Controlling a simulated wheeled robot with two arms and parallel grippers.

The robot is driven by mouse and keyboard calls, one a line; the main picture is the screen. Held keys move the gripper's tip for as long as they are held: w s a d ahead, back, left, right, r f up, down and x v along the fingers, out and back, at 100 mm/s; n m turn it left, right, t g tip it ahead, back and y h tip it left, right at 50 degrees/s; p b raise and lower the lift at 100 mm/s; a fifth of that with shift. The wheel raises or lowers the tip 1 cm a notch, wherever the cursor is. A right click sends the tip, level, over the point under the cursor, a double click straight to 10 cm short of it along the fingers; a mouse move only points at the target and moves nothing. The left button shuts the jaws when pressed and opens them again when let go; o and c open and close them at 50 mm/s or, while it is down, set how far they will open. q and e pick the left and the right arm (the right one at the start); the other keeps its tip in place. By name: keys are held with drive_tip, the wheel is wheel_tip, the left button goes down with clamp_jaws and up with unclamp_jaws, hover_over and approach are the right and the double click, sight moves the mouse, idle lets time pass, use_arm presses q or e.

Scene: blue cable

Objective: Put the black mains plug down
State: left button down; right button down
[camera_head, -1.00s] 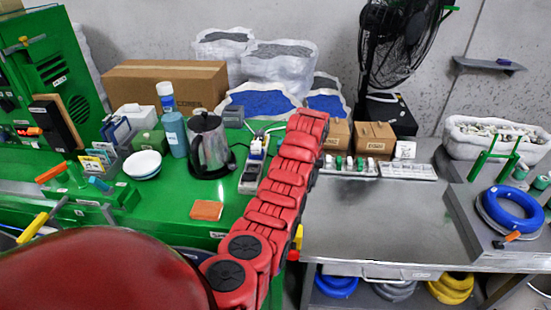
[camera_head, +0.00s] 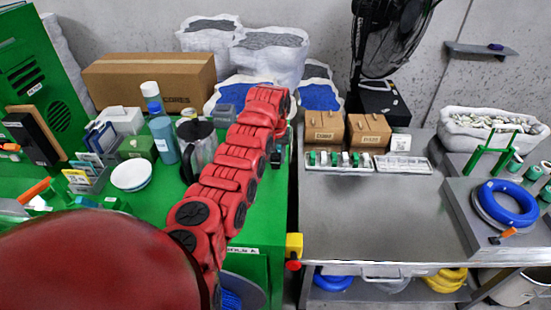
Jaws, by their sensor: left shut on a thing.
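My left gripper (camera_head: 281,153) is at the far end of my red arm, above the right edge of the green bench (camera_head: 262,215). It is mostly hidden behind the arm, and only small dark parts show. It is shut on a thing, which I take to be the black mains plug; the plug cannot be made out. The arm also covers the part of the green bench where a power strip showed before. My right gripper is not in view.
A kettle (camera_head: 192,150), a blue bottle (camera_head: 164,140) and a white bowl (camera_head: 131,174) stand left of my arm. The grey table (camera_head: 370,215) has a clear middle. Two small boxes (camera_head: 323,130) and a white tray (camera_head: 404,166) stand at its back; a blue cable coil (camera_head: 507,204) lies right.

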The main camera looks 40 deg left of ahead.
use_arm(q)
wheel_tip(320, 180, down, 2)
drive_tip(key=shift+p, duration=0.35)
drive_tip(key=shift+f, duration=0.15)
drive_tip(key=shift+c, duration=2.1)
unclamp_jaws()
